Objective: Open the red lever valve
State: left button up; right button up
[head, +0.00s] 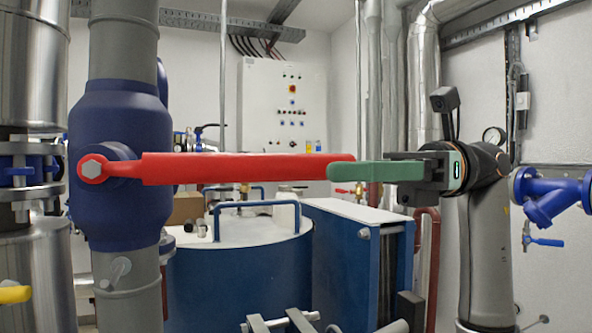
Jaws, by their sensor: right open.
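The red lever (240,168) runs level to the right from its hex nut on the dark blue valve body (122,195), which sits on a vertical grey pipe. The lever lies across the pipe's line. My right gripper (335,171) comes in from the right at the lever's free end. Its near green finger overlaps the lever tip in the picture. The other finger is hidden, so I cannot tell whether the lever end lies between the fingers or touches them. The gripper is open. My left gripper is not in view.
A blue tank with a white top and a blue rail (255,205) stands behind and below the lever. A blue plate unit (340,260) is right of it. A white control cabinet (285,105) is at the back. A blue valve (550,200) is at far right.

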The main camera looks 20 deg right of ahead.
aim_at(297, 171)
jog(key=shift+a, duration=2.4)
jog(key=shift+s, duration=0.1)
grip_shut()
